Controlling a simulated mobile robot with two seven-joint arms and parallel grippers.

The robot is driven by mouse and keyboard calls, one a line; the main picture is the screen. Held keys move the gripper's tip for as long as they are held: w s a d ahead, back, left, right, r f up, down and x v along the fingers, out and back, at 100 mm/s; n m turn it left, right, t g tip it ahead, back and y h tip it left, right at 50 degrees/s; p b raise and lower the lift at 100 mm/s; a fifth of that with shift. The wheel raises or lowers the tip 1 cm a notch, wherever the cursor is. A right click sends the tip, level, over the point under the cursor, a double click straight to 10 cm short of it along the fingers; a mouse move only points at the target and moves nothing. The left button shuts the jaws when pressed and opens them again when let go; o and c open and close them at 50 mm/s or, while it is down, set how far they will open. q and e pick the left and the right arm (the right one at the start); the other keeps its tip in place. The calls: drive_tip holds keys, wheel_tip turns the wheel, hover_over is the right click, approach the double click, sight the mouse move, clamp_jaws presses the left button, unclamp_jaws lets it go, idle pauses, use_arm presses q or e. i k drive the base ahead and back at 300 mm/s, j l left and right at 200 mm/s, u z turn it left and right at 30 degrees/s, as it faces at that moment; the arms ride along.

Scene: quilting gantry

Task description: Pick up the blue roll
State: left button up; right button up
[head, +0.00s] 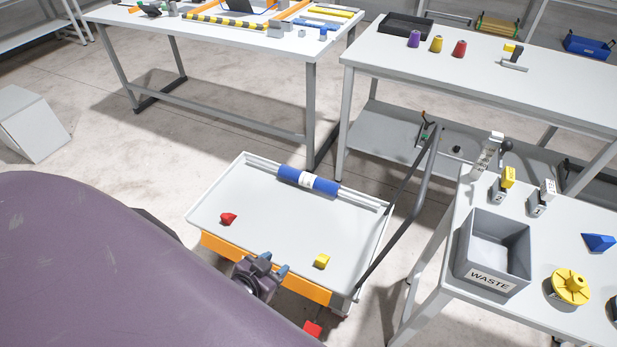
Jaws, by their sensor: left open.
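The blue roll (324,185) lies along the far edge of a white-topped cart (275,222). It has a white band around its middle, and grey rod ends show on both sides of it. My left gripper (266,263) is open and empty, over the near edge of the cart. It is well short of the roll, with bare cart top between them. My right gripper is not in view.
A red piece (228,218) and a yellow block (321,261) sit on the cart top. The cart's dark handle (405,205) rises at right. A grey waste bin (492,250) stands on the right table. A large purple surface (90,270) fills the lower left.

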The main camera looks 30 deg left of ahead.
sight(310, 181)
drive_tip(key=j+z, duration=0.15)
drive_tip(key=j, duration=2.05)
